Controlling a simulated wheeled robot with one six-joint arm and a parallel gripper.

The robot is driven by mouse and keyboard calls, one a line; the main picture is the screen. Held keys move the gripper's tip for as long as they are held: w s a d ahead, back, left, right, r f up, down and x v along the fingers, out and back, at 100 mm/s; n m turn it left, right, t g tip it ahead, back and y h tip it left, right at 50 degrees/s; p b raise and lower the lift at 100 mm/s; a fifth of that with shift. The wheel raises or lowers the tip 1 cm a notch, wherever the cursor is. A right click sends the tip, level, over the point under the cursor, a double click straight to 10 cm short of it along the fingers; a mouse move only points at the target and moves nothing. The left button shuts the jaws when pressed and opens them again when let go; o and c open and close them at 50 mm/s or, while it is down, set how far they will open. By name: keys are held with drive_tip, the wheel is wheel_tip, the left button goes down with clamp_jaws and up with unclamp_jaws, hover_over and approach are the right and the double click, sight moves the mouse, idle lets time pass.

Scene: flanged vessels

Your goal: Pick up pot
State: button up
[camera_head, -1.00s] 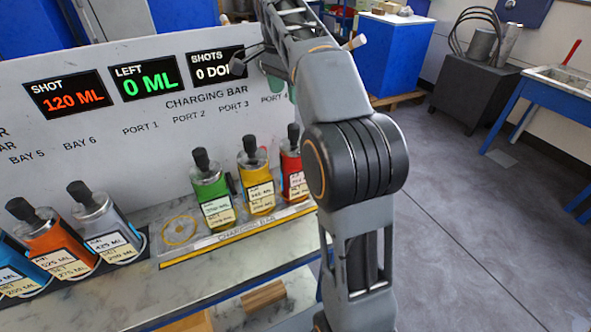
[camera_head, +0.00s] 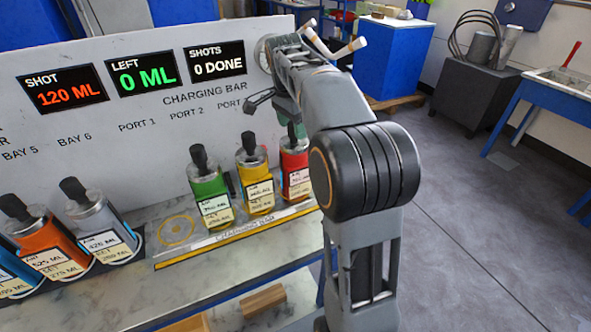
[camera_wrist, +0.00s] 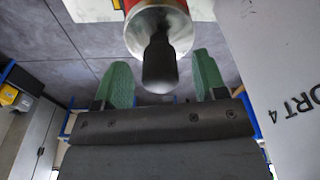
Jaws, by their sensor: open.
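The pots are bottle-like flanged vessels with black knobs. A red pot (camera_head: 295,172) stands at the right end of the charging bar. A yellow pot (camera_head: 255,180) and a green pot (camera_head: 212,192) stand to its left. In the wrist view, my gripper (camera_wrist: 165,78) is open, with one green finger on each side of the black knob of the red pot (camera_wrist: 178,38). I cannot tell whether the fingers touch it. In the head view, my gripper (camera_head: 292,129) is just above the red pot, partly hidden behind my arm.
An orange pot (camera_head: 48,250) and a grey pot (camera_head: 100,226) stand at the left, with a blue one cut off at the edge. A white panel (camera_head: 120,165) with displays rises behind the row. The grey floor (camera_head: 460,240) at the right is clear.

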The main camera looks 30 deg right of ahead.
drive_tip(key=shift+d+f, duration=0.15)
drive_tip(key=shift+f, duration=1)
drive_tip(key=shift+c, duration=0.2)
clamp_jaws()
drive_tip(key=shift+r, duration=0.1)
